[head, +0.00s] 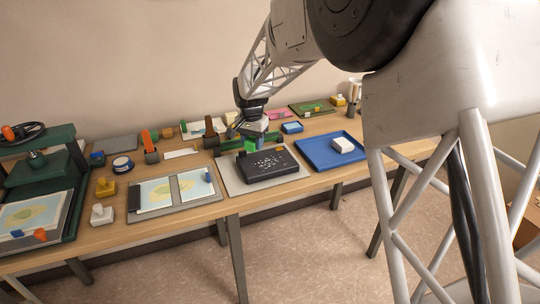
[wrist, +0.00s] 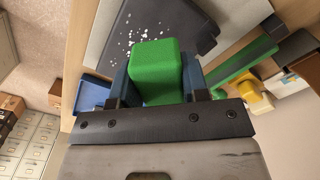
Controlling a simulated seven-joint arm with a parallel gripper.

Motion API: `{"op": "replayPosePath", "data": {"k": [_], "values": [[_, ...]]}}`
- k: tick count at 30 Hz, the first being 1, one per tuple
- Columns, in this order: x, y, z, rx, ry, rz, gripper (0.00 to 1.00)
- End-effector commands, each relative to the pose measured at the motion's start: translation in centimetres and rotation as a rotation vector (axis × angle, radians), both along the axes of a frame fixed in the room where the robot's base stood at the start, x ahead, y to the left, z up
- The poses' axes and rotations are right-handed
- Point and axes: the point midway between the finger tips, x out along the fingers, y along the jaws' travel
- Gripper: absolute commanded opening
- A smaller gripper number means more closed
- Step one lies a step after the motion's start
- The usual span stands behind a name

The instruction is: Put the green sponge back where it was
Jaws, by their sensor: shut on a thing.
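The green sponge (wrist: 156,68) is between the two fingers of my gripper (wrist: 155,80) in the wrist view, with a finger against each side. In the head view the sponge (head: 250,145) shows as a small bright green block under my gripper (head: 252,136), at the back edge of a dark tray. The dark tray (head: 268,165) has scattered white bits on it and lies on a light grey board (head: 232,177). My gripper is shut on the sponge; whether the sponge touches anything below cannot be told.
A green bar (wrist: 240,65) is close to my gripper. Left are a board with two map sheets (head: 160,193), a yellow block (head: 105,187), a white block (head: 101,213) and a green press (head: 40,175).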

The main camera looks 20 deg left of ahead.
Motion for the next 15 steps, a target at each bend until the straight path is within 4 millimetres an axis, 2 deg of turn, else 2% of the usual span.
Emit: {"op": "replayPosePath", "data": {"k": [8,11,15], "values": [[0.9,-2.0,-0.5,0.0,0.0,-0.059,0.16],[1.5,-3.6,-0.8,0.0,0.0,-0.11,0.16],[2.7,-6.7,-1.6,-0.001,0.001,-0.21,0.16]]}}
